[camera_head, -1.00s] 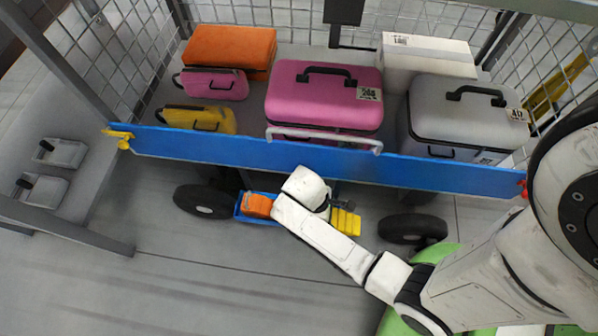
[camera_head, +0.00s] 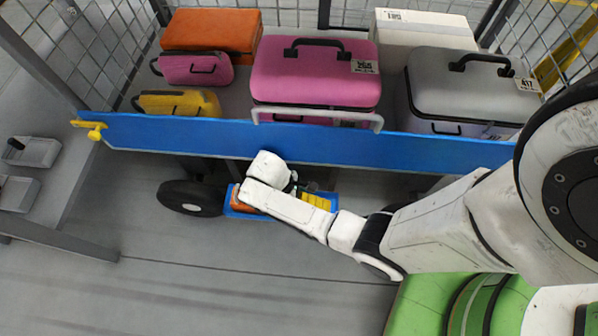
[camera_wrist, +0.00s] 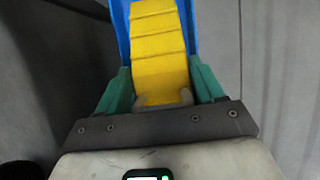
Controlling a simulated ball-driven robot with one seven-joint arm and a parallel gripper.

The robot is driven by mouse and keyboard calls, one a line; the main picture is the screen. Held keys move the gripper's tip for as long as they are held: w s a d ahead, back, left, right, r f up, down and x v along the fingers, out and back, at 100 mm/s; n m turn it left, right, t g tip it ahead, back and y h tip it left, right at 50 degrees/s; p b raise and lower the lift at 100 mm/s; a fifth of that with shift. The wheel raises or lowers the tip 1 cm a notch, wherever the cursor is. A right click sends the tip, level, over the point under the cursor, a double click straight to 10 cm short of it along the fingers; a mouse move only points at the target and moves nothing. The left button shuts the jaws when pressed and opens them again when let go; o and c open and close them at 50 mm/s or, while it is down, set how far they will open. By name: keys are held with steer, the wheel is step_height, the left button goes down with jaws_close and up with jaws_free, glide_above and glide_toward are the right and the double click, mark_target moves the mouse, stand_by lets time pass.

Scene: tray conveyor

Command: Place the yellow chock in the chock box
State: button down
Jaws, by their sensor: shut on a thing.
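The yellow chock (camera_head: 316,201) is a stepped wedge. It shows large in the wrist view (camera_wrist: 158,45), with blue walls on both sides. My gripper (camera_wrist: 161,80) is shut on its near end, with a teal finger on each side. The blue chock box (camera_head: 334,204) hangs low under the cart, between its wheels. The yellow chock lies within the outline of the box's right part; whether it touches the floor of the box is hidden. An orange chock (camera_head: 243,207) sits in the left part of the box. My wrist covers the middle of the box.
The blue cart side panel (camera_head: 190,138) runs just above the box, with a white handle (camera_head: 318,113). A black wheel (camera_head: 190,198) stands left of the box. Suitcases, such as a pink one (camera_head: 305,85), stand on the cart. The floor in front is clear.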

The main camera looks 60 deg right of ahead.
steer(key=shift+f, duration=0.4)
steer(key=shift+c, duration=0.7)
jaws_free()
steer(key=p+v, duration=0.3)
steer(key=v, duration=0.4)
steer(key=shift+r+p, duration=0.25)
steer(key=shift+p, duration=0.15)
steer(key=shift+a+r, duration=0.25)
steer(key=shift+a, duration=0.25)
steer(key=s+a+r+m+t, duration=0.1)
steer(key=s+r+m+t, duration=0.1)
steer(key=s+r, duration=0.3)
steer(key=s+a+r+m+t+y, duration=0.1)
steer(key=s+r, duration=0.4)
steer(key=r, duration=0.6)
steer(key=shift+a+r+m+t+y, duration=0.2)
steer(key=shift+m+t+y, duration=0.1)
steer(key=shift+m+t, duration=0.7)
steer(key=shift+s, duration=0.1)
